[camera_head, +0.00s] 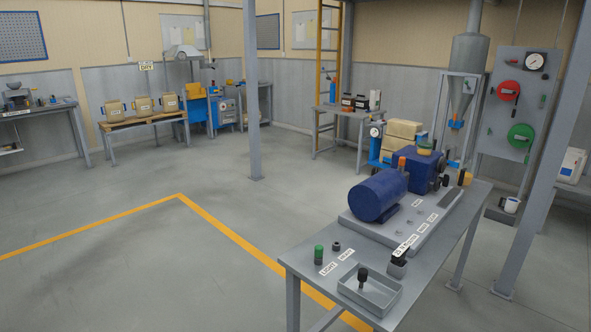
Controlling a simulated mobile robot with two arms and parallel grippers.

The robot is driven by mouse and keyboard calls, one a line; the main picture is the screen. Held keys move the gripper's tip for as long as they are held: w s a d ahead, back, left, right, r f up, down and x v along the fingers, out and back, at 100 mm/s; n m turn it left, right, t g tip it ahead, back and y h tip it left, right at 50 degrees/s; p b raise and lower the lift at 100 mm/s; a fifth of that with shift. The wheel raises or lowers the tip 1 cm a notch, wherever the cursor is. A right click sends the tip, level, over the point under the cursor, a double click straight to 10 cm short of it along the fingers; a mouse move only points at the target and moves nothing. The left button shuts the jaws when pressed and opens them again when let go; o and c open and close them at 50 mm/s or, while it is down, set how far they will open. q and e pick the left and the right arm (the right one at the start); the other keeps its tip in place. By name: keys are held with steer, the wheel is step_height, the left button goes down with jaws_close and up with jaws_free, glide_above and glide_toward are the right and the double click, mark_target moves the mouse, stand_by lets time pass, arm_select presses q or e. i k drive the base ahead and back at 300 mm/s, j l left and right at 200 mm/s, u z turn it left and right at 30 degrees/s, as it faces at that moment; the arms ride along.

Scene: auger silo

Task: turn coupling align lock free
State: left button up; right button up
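A blue motor (377,197) with a rounded body lies on a grey base plate (385,232) on the workbench at the right. A small orange-topped part (401,163) stands between motor and housing. A dark round part (445,180) sits at the housing's right side. I cannot tell which part is the coupling or its lock, nor their angle. Neither of my grippers shows.
The grey workbench (300,263) also carries a shallow tray (369,290) with a dark-knobbed piece, a green-topped cylinder (318,254), and labels. A grey post (540,160) rises at the right. A panel (520,105) has red and green wheels. Floor left of the bench is clear.

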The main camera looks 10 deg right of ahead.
mark_target(445, 180)
steer(key=i+l, duration=0.2)
steer(key=l, duration=0.2)
steer(key=i+l, duration=0.15)
steer(key=l, duration=0.2)
steer(key=i+l, duration=0.2)
steer(key=l, duration=0.2)
steer(key=i+l, duration=0.2)
steer(key=l, duration=0.15)
steer(key=i+l, duration=0.2)
steer(key=l, duration=0.2)
steer(key=i+l, duration=0.15)
steer(key=l, duration=0.2)
steer(key=i+l, duration=0.2)
steer(key=l, duration=0.2)
